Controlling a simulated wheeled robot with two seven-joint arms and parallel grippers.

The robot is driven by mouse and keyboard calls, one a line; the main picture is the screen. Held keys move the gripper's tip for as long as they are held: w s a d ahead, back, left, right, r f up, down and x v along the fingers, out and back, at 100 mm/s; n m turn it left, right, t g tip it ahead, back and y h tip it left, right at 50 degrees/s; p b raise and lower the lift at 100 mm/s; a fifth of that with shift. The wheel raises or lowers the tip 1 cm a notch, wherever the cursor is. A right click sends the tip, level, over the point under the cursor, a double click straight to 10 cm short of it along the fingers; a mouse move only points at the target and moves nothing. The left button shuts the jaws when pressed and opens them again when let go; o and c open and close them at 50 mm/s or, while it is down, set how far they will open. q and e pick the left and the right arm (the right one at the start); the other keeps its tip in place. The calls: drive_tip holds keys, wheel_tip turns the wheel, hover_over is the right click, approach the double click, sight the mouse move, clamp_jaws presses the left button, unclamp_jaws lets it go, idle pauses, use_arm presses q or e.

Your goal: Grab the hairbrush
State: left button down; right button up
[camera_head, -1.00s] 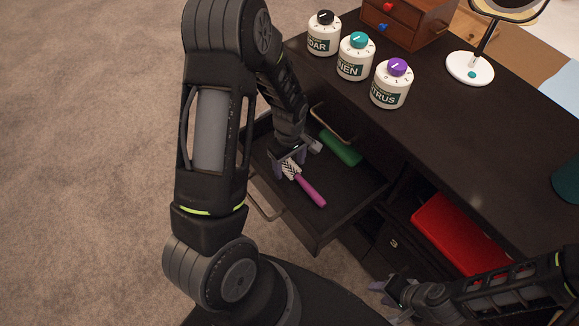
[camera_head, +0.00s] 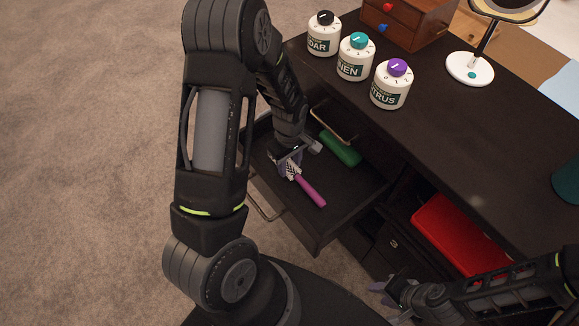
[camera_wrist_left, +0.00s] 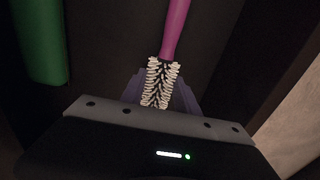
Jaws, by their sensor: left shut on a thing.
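The hairbrush (camera_head: 310,191) has a magenta handle and a head of white bristles. It lies in the open dark drawer (camera_head: 343,215). My left gripper (camera_head: 287,166) is down in the drawer, shut on the bristle head. In the left wrist view the bristles (camera_wrist_left: 159,85) sit between the purple fingers, and the handle (camera_wrist_left: 176,28) points away from the gripper. My right gripper (camera_head: 388,292) is low at the bottom right, away from the hairbrush; whether its fingers are open is unclear.
A green object (camera_head: 340,149) lies in the drawer beside the hairbrush. A red box (camera_head: 458,233) sits in an open compartment to the right. The dark top (camera_head: 470,140) holds white jars (camera_head: 391,86), a wooden box (camera_head: 405,22) and a mirror stand (camera_head: 470,69).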

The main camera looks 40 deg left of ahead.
use_arm(q)
drive_tip(key=shift+r, duration=0.1)
wheel_tip(320, 180, up, 10)
drive_tip(key=shift+f+p, duration=0.1)
drive_tip(key=shift+p, duration=0.85)
